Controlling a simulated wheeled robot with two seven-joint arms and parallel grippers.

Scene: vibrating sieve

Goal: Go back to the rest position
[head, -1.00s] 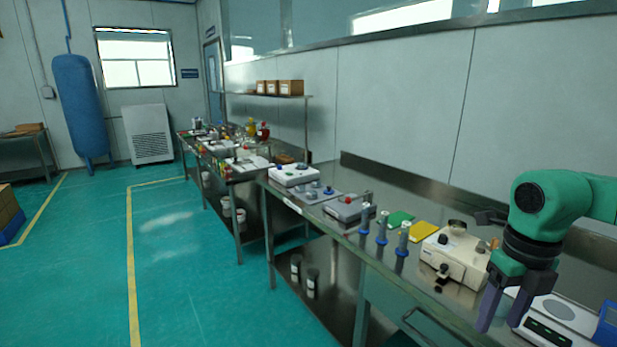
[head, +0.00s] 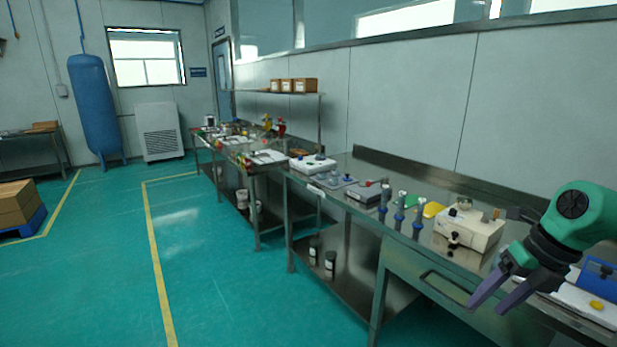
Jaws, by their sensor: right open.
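My right gripper (head: 490,300) is at the lower right of the head view, on the green and black end of my right arm. Its two purple-grey fingers are apart with nothing between them. It is over the front edge of the steel bench (head: 405,262), in front of the white and blue items there. My left gripper is not in view.
A beige device (head: 468,228) stands on the bench left of my right gripper. Several blue-grey upright tools (head: 399,208) and a white device (head: 312,165) stand farther along. The green floor (head: 110,250) left of the bench is clear. Boxes on a blue pallet (head: 22,220) stand far left.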

